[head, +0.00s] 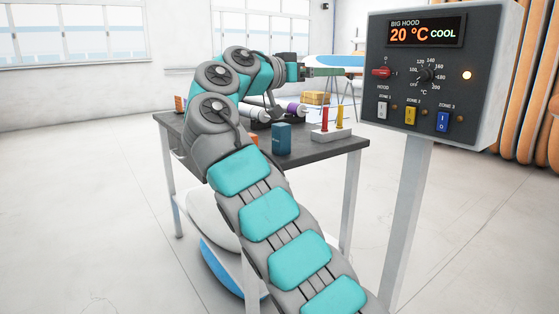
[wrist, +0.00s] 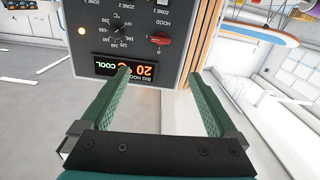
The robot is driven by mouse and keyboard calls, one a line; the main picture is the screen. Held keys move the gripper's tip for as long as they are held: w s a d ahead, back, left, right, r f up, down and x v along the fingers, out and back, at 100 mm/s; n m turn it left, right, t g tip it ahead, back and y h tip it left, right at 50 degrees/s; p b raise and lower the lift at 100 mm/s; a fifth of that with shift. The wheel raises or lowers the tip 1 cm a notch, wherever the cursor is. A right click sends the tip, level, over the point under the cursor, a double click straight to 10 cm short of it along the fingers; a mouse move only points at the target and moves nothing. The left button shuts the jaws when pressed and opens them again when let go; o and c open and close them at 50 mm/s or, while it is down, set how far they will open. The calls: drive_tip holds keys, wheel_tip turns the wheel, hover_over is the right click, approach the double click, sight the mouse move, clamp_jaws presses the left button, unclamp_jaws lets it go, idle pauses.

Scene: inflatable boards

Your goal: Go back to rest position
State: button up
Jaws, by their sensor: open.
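My gripper (head: 338,71) is stretched out to the right above the table in the head view, level with the upper part of the control box. In the wrist view my gripper (wrist: 160,90) shows two green fingers spread apart with nothing between them. Beyond the fingers is the grey control box (wrist: 145,45), upside down in that view. The same control box (head: 480,90) stands on a post at the right of the head view. Its display (head: 425,32) reads BIG HOOD 20 °C COOL. Whether the fingertips touch the box cannot be told.
The dark table (head: 330,148) stands behind my arm, with a blue box (head: 281,139), a red and yellow item on a grey base (head: 330,135), and rolls on it. The box's post (head: 408,220) stands right of my arm. Orange boards line the right wall. Floor at left is clear.

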drive_tip(key=s+d+f+n+g+y, duration=0.1)
drive_tip(key=s+d+f+n+g, duration=0.2)
drive_tip(key=d, duration=0.4)
drive_tip(key=s+d+f+n+g+y, duration=0.1)
drive_tip(key=s+d+f+n, duration=0.1)
drive_tip(key=d+f, duration=0.4)
drive_tip(key=s+d+f+n+g+y, duration=0.25)
drive_tip(key=s+d+f, duration=0.25)
drive_tip(key=s+f, duration=0.6)
drive_tip(key=s+a+f+g+y, duration=0.1)
drive_tip(key=s+f+g+y, duration=0.3)
drive_tip(key=s+f, duration=0.95)
drive_tip(key=s+a+f+n+y, duration=0.1)
drive_tip(key=s+a+f+y, duration=0.1)
drive_tip(key=s, duration=0.5)
drive_tip(key=s+a+f+g+y, duration=0.1)
drive_tip(key=s+a+f+y, duration=0.1)
drive_tip(key=s+a+f, duration=0.3)
drive_tip(key=s+a+f+n+y, duration=0.1)
drive_tip(key=s+a+f, duration=0.3)
drive_tip(key=s, duration=0.5)
wheel_tip(320, 180, down, 2)
drive_tip(key=shift+a+f+n+y, duration=0.1)
drive_tip(key=shift+a+n+y, duration=0.1)
drive_tip(key=shift+n+y, duration=0.25)
drive_tip(key=shift+g, duration=0.25)
drive_tip(key=shift+c, duration=0.2)
